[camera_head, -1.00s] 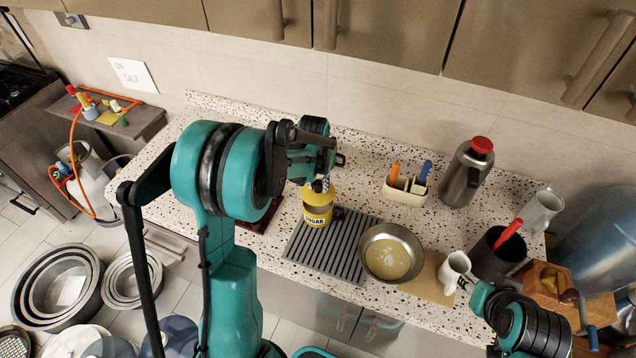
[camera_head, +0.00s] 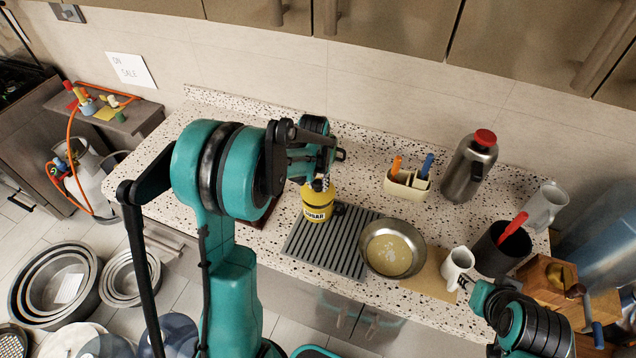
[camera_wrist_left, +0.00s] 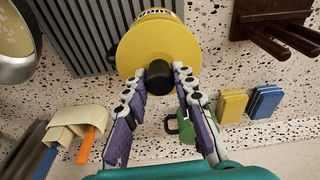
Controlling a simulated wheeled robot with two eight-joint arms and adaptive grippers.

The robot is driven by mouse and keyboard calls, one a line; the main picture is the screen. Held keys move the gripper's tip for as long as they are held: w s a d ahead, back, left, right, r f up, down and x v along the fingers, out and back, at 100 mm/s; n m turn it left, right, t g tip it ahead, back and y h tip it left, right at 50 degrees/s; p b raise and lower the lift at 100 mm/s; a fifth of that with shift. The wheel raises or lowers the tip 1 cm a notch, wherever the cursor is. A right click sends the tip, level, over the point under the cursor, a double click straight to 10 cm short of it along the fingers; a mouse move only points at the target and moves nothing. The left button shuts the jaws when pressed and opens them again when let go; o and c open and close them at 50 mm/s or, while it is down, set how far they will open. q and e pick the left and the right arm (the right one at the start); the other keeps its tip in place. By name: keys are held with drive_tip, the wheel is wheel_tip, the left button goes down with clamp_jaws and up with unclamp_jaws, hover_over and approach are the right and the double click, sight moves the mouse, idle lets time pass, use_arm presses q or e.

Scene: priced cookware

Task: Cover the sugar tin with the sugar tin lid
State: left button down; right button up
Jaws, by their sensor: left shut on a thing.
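The sugar tin (camera_head: 317,214) is yellow with a SUGAR label and stands upright at the left end of the grey ribbed mat. The sugar tin lid (camera_wrist_left: 158,47) is a yellow disc with a black knob (camera_wrist_left: 159,77). It hides most of the tin in the left wrist view. My left gripper (camera_head: 319,184) is over the tin, its fingers (camera_wrist_left: 160,82) closed around the knob. The lid lies over the tin's top; whether it is fully seated I cannot tell. My right arm shows at the lower right, but its gripper fingers are not visible.
The ribbed mat (camera_head: 335,252) carries a pan (camera_head: 391,250) at its right. A white mug (camera_head: 457,265), a utensil caddy (camera_head: 406,186) and a steel flask (camera_head: 467,168) stand further right. Sponges (camera_wrist_left: 232,106) and a dark wooden rack (camera_wrist_left: 270,14) show in the left wrist view.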

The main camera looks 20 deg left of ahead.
idle(0.4)
use_arm(q)
drive_tip(key=shift+f+b, duration=0.85)
drive_tip(key=shift+f, duration=0.1)
drive_tip(key=shift+f, duration=0.15)
idle(1.0)
drive_tip(key=shift+f+b, duration=0.25)
drive_tip(key=shift+b, duration=0.3)
drive_tip(key=c, duration=0.5)
unclamp_jaws()
drive_tip(key=shift+c, duration=0.2)
